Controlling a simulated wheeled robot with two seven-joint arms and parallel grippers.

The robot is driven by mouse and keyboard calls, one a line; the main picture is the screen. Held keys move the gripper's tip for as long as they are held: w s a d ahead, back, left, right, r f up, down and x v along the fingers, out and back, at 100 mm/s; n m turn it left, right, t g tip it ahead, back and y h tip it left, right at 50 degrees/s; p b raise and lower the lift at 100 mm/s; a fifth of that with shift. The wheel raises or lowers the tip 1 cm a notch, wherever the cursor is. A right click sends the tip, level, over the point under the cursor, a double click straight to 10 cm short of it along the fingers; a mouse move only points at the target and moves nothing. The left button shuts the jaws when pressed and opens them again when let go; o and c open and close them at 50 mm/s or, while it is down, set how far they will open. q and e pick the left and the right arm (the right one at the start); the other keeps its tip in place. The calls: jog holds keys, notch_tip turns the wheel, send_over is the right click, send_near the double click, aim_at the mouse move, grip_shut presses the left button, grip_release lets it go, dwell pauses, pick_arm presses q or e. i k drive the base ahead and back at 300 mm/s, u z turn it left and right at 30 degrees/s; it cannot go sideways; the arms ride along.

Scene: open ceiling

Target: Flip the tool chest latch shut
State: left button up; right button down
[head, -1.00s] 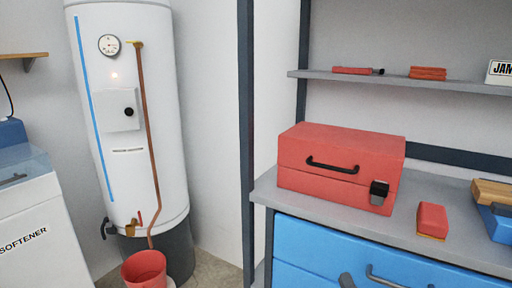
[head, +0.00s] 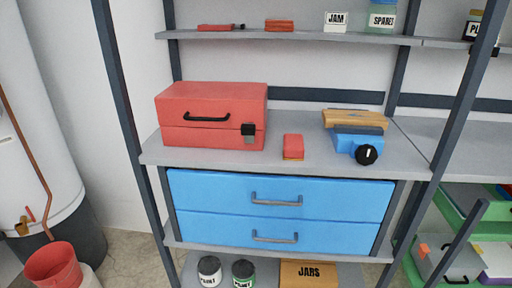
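The red tool chest (head: 195,103) sits on the grey shelf counter at the left end, its lid down on the base. A black handle (head: 206,118) is on its front. The latch (head: 248,130) is a dark piece at the front right, with a lighter plate beneath it. The latch's dark flap seems to stand out from the front, but its exact angle is too small to tell. Neither of my grippers is in the head view.
A small red block (head: 293,146) and a blue tool with a black knob (head: 358,140) stand right of the chest. Blue drawers (head: 275,212) lie below the counter (head: 290,170). A dark upright post (head: 118,90) stands left of the chest. A red bucket (head: 52,265) is on the floor at left.

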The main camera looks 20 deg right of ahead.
aim_at(248, 129)
jog(key=u, duration=0.15)
jog(key=k, duration=0.25)
jog(key=z, duration=1.35)
jog(key=i, duration=0.75)
jog(key=u, duration=0.5)
